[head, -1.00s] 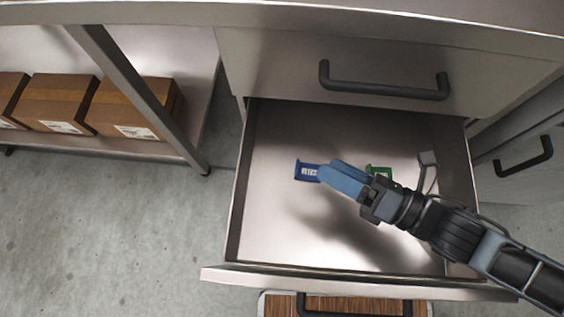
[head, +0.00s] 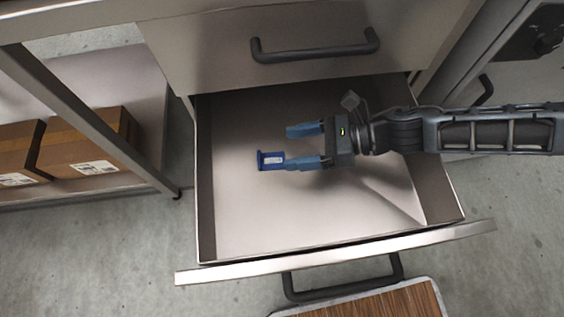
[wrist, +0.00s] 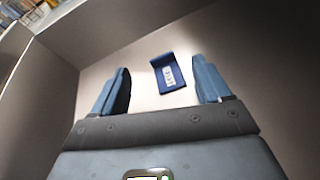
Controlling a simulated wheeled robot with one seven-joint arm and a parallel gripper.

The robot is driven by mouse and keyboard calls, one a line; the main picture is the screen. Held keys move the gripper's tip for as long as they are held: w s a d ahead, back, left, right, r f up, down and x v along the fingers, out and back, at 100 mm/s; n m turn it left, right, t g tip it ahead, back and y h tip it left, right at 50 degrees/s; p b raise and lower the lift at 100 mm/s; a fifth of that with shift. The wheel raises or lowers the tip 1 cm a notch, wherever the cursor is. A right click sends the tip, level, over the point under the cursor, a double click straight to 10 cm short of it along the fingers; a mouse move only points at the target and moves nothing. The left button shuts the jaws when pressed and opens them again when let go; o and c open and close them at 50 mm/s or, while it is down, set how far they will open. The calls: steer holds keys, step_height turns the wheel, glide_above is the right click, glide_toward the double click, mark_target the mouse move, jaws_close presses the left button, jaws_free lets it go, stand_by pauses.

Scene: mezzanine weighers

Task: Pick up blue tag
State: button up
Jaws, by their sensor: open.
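The blue tag (head: 271,160) lies on the floor of the open drawer, left of the middle. It has a white printed label and shows in the wrist view (wrist: 168,75) ahead of the fingers, between their lines and nearer the right one. My gripper (head: 305,146) reaches in from the right with its two blue fingers apart and nothing between them. In the head view the lower finger's tip is close to the tag's right end; I cannot tell whether they touch. The green tag seen earlier is not visible now.
The drawer (head: 205,190) has raised walls around its floor, with free room in front of and behind the tag. A closed drawer with a dark handle (head: 315,50) is above. Cardboard boxes (head: 85,150) sit on a shelf at left.

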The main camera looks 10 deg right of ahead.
mark_target(261, 159)
steer(key=n, duration=0.1)
steer(key=f+n+g, duration=0.1)
steer(key=n, duration=0.1)
steer(key=shift+w, duration=0.2)
steer(key=shift+f+b+x, duration=0.15)
steer(key=shift+b+x, duration=0.45)
steer(key=shift+x, duration=1.3)
steer(key=shift+f+b+x, duration=0.15)
steer(key=shift+b+x, duration=0.4)
steer(key=shift+x, duration=1.3)
steer(key=shift+s+d, duration=0.1)
steer(key=shift+s, duration=0.05)
steer(key=shift+g, duration=0.3)
steer(key=shift+c, duration=0.2)
steer(key=c, duration=1.1)
